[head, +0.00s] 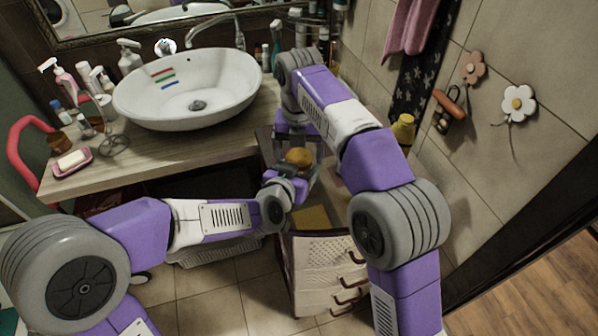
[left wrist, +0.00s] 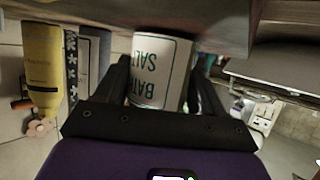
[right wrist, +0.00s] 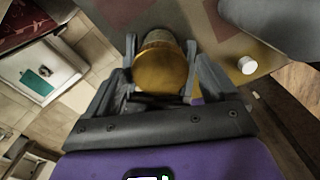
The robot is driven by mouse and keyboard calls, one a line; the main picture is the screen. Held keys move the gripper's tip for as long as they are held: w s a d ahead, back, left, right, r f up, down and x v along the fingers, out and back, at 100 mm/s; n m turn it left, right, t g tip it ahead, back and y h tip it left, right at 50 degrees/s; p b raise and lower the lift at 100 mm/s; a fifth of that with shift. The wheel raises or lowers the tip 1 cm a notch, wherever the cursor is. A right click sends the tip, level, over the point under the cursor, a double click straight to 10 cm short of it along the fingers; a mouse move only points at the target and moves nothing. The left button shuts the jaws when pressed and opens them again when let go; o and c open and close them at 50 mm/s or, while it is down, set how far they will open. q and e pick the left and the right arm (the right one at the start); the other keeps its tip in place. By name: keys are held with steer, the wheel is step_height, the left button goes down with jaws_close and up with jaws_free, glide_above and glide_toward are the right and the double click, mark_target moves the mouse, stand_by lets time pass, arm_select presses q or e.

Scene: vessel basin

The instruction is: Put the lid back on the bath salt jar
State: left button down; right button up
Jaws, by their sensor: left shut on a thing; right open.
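The bath salt jar is a white cylinder (left wrist: 160,72) with green lettering, upside down in the left wrist view. My left gripper (left wrist: 160,88) is shut around its side; in the head view it is low at the centre. The round golden-brown lid (right wrist: 162,72) shows from above in the right wrist view and at the centre of the head view (head: 299,157). It appears over the jar's top; whether it is seated cannot be told. My right gripper (right wrist: 162,48) is open, its fingers on either side of the lid. The jar's rim is hidden.
A wooden counter (head: 190,156) with a white basin (head: 190,95) and several bottles lies to the left. A white drawer unit (head: 322,268) stands below the grippers. A yellow bottle (head: 403,130) stands near the tiled wall at right. A small white round object (right wrist: 247,65) is right of the lid.

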steer(key=c, duration=1.1)
steer(key=m, duration=0.9)
steer(key=shift+m, duration=0.4)
steer(key=o, duration=1.2)
steer(key=shift+c, duration=0.2)
steer(key=shift+r, duration=2.2)
